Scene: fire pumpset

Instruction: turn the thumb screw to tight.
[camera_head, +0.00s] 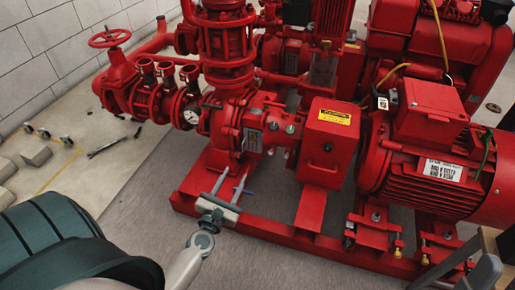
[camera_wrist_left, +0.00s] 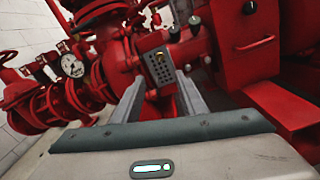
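The red pump casing (camera_head: 240,125) stands in the middle of the head view, with small fasteners (camera_head: 282,128) on its front side. I cannot tell for sure which fitting is the thumb screw. My right gripper is not clearly seen.
A red box with a yellow label (camera_head: 332,117) and a red motor (camera_head: 430,175) stand right of the pump. A pressure gauge (camera_head: 190,116) and handwheel (camera_head: 110,38) are on the left. The red base frame (camera_head: 275,232) runs below. Floor is clear in front.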

